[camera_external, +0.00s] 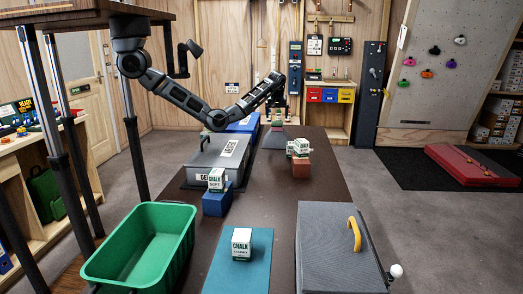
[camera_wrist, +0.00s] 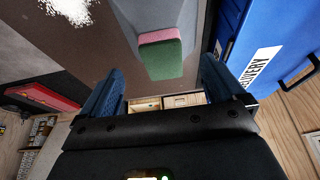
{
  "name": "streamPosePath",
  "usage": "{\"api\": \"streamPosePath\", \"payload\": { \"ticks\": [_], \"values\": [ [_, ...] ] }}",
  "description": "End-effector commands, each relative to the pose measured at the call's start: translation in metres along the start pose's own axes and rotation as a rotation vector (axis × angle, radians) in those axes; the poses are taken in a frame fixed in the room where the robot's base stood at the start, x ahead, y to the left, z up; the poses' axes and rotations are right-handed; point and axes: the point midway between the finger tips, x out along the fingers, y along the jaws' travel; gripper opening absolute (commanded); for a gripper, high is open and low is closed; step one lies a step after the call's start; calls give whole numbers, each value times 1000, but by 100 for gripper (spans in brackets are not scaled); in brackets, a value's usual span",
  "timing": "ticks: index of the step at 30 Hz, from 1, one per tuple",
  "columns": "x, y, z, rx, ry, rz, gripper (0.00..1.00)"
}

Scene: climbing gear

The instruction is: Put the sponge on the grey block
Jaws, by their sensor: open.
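The sponge (camera_wrist: 160,55), green with a pink layer, lies on the grey block (camera_wrist: 188,22) in the wrist view, near one of its edges. In the outside view the grey block (camera_external: 272,141) stands at the far part of the dark table, and the sponge (camera_external: 277,124) shows small on top. My gripper (camera_external: 277,108) is just above it, pointing down. In the wrist view its two blue fingers are spread wide, with the sponge between and beyond them. Nothing is held, and the fingers look clear of the sponge.
A blue case (camera_external: 243,124) and a grey case (camera_external: 207,166) stand left of the grey block. A red block (camera_external: 301,168) carrying chalk boxes is nearer, to the right. A green crate (camera_external: 150,245), a blue mat (camera_external: 255,272) and a handled grey box (camera_external: 325,255) fill the front.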

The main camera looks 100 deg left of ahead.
Motion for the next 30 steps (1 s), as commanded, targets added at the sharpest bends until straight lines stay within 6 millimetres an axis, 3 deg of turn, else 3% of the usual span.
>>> {"api": "streamPosePath", "payload": {
  "ticks": [3, 9, 26, 29, 30],
  "values": [
    [-22, 0, 0, -1, 1, 3, 96],
    [-42, 0, 0, 0, 0, 1, 96],
    [-50, 1, -1, -4, 8, 5, 96],
    [-72, 11, -6, -37, 64, 42, 96],
    [-88, 17, -9, -63, 103, 69, 96]
  ]
}}
